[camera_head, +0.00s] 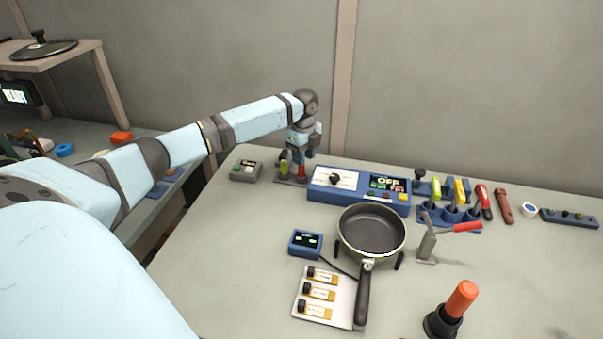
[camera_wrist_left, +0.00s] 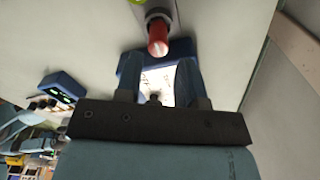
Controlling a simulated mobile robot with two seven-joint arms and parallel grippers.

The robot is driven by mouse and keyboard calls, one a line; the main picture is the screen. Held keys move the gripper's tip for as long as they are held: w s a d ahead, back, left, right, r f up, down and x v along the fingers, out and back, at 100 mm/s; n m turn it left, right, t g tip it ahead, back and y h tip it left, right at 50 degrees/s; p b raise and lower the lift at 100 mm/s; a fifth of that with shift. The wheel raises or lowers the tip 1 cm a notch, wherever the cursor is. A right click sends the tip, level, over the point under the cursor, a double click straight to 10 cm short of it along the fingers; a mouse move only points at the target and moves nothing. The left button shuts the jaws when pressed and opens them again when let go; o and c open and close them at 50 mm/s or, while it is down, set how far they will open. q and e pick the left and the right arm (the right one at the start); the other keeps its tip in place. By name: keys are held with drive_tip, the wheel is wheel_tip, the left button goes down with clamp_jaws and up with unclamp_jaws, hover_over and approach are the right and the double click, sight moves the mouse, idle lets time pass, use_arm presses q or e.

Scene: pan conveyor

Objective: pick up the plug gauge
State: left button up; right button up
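My left gripper (camera_head: 300,148) is over a small dark stand (camera_head: 288,181) at the back left of the table. A yellow-green-handled piece (camera_head: 284,167) and a red-topped piece (camera_head: 301,172) stand upright there, close to the fingers. I cannot tell for certain which is the plug gauge. In the left wrist view the left gripper (camera_wrist_left: 160,66) is open, its two blue fingers apart. The red-topped piece (camera_wrist_left: 157,40) shows just past the fingertips, its red end towards me. I see nothing held between the fingers. My right gripper is in neither view.
A blue control box (camera_head: 332,192) sits right of the stand; a small grey box (camera_head: 246,171) sits left. A pan (camera_head: 372,232), blue display (camera_head: 306,243), white tray (camera_head: 340,308) and orange-handled tool (camera_head: 461,300) are nearer. Tools line the back right. The left front is clear.

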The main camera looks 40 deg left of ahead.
sight(301, 175)
use_arm(q)
drive_tip(key=f, duration=0.5)
drive_tip(key=shift+s+a+f, duration=0.1)
drive_tip(key=shift+s+a, duration=0.05)
drive_tip(key=shift+a, duration=0.15)
drive_tip(key=c, duration=0.6)
